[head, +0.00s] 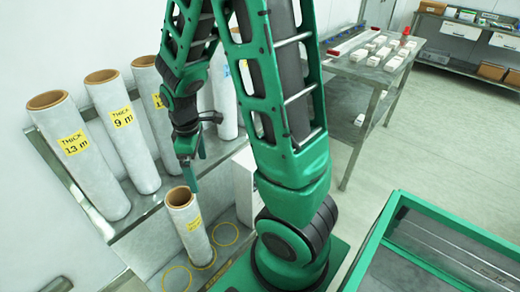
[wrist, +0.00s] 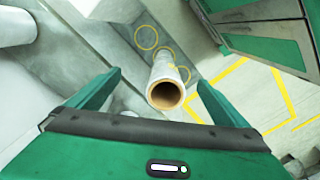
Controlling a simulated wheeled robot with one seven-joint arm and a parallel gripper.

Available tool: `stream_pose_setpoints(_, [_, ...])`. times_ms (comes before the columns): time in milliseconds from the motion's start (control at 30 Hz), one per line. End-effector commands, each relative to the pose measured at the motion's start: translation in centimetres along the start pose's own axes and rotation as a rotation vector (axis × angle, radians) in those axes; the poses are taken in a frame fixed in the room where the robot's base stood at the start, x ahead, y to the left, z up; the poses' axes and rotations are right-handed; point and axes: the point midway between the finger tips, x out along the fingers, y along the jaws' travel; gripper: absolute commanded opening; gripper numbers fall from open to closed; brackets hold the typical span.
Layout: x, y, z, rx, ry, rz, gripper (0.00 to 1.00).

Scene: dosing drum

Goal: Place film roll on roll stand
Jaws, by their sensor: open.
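A white film roll (head: 196,232) with a brown core and a yellow label stands nearly upright on the low grey roll stand (head: 232,262), which is marked with yellow rings. Its foot appears to be at one ring; the exact fit is unclear. My gripper (head: 189,174) is just above the roll's top in the head view. In the wrist view, my gripper (wrist: 160,80) has its two green fingers spread wide, and the roll's open top (wrist: 166,95) shows between and beyond them. The fingers do not visibly touch it.
Several taller film rolls, including the 13 m roll (head: 82,150) and 9 m roll (head: 125,140), lean in a rack behind, close to my gripper. A metal table (head: 345,68) stands at the back right. A green-framed cabinet (head: 430,240) is at the right front. Open floor lies between.

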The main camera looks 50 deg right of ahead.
Motion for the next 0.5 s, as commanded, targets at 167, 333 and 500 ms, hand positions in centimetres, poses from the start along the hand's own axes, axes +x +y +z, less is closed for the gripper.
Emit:
stream_pose_setpoints(167, [-5.2, 0.0, 5.8, 0.328, 0.000, 0.007, 0.99])
stream_pose_setpoints(333, [-8.9, -1.4, 11.4, 0.644, 0.000, 0.000, 0.99])
stream_pose_setpoints(500, [-11.7, -3.8, 16.3, 0.947, 0.001, -0.015, 0.99])
